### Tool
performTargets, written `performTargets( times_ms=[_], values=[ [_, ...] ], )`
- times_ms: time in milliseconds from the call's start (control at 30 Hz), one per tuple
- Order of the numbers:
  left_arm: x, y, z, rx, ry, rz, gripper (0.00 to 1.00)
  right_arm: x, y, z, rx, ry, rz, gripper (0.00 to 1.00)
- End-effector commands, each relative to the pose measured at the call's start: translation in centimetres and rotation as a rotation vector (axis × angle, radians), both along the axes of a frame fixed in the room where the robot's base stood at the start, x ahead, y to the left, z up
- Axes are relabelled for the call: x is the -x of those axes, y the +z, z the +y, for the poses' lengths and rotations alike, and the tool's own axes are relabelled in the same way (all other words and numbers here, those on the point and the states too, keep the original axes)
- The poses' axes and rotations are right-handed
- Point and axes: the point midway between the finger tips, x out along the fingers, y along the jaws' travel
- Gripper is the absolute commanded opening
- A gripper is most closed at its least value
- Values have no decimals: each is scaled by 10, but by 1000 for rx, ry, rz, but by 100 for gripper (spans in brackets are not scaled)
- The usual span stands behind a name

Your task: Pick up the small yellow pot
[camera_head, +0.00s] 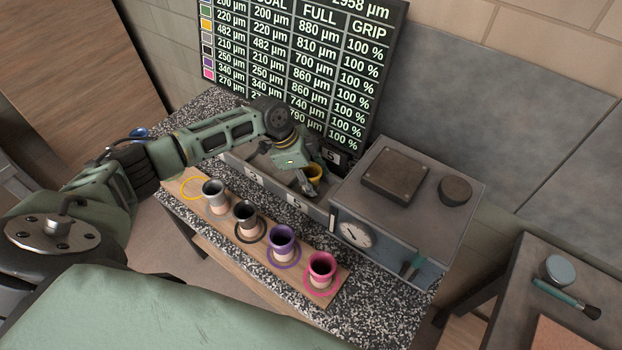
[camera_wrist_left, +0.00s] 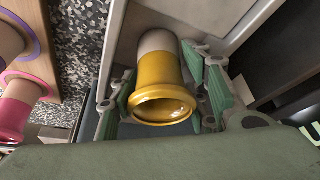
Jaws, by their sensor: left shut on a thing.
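The small yellow pot (camera_head: 315,171) is at my left gripper (camera_head: 308,182), above the grey tray near the back of the speckled counter. In the left wrist view the yellow pot (camera_wrist_left: 160,90) has a glossy yellow flared rim and a pale, unglazed lower part. The green finger pads of my left gripper (camera_wrist_left: 162,100) lie on both sides of it, shut on it. In the head view the gripper partly hides the pot. My right gripper is not in view.
A wooden board (camera_head: 225,226) holds several pots in coloured rings, with an empty yellow ring (camera_head: 194,188) at its left end. A grey scale box (camera_head: 385,222) with a dial stands right of the tray (camera_head: 262,179). A large display board (camera_head: 310,60) stands behind.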

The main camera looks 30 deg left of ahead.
Motion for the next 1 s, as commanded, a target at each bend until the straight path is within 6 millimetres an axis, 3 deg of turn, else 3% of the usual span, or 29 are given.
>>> performTargets(
  times_ms=[267, 733, 867, 1000],
  values=[
    [1, -1, 0, -1, 0, 1, 8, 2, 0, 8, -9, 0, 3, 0],
    [0, 2, 0, 0, 0, 0, 2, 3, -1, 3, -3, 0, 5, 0],
    [-1, 15, 0, 1, -2, -5, 1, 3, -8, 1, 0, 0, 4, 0],
    [-2, 43, 0, 0, -2, -7, 1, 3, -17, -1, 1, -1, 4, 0]
  ],
)
